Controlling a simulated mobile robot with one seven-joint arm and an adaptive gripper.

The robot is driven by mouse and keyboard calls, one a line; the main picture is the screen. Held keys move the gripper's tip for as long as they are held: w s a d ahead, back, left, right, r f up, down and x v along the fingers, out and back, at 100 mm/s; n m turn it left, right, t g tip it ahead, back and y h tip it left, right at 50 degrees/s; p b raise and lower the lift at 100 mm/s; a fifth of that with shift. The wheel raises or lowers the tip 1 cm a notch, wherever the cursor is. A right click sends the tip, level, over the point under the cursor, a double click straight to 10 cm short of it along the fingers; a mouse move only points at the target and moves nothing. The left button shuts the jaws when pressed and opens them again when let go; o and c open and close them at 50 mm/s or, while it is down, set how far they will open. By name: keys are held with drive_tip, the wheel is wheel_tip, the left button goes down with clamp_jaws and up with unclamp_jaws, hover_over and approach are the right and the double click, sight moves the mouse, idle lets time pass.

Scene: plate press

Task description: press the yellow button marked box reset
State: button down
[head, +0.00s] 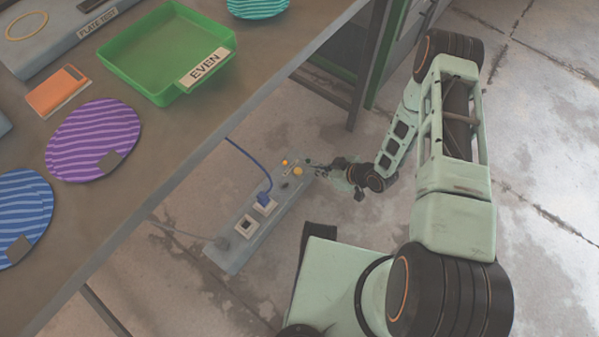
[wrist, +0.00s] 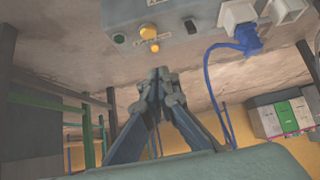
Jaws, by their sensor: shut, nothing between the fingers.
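The yellow button (head: 298,170) is a round knob on the far end of a long grey socket box, close to my gripper. A smaller orange round part (head: 284,161) sits beside it. In the wrist view two yellow round parts show, a larger one (wrist: 149,32) and a smaller one (wrist: 155,48); a small pale label near them is too small to read. My gripper (wrist: 156,75) is shut and empty, its fingertips below these parts in the picture. In the head view my gripper (head: 338,172) is just right of the box end. I cannot tell whether it touches anything.
The grey box (head: 232,262) carries white sockets and a blue plug with a blue cable (head: 262,168). Above it, the table (head: 165,190) holds a green tray (head: 150,45), an orange block (head: 58,92) and striped plates (head: 90,135). Open concrete floor lies to the right.

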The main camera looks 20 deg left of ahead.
drive_tip(key=shift+f, duration=0.1)
drive_tip(key=b, duration=0.4)
hover_over(294, 172)
drive_tip(key=s+d, duration=0.1)
drive_tip(key=d, duration=0.1)
wheel_tip(294, 172, down, 8)
drive_tip(key=shift+d+r, duration=0.1)
drive_tip(key=shift+r, duration=0.1)
wheel_tip(294, 172, down, 2)
drive_tip(key=shift+d+f+b, duration=0.15)
drive_tip(key=shift+f+b, duration=0.05)
drive_tip(key=shift+b, duration=0.5)
drive_tip(key=shift+f, duration=0.45)
drive_tip(key=shift+f, duration=0.1)
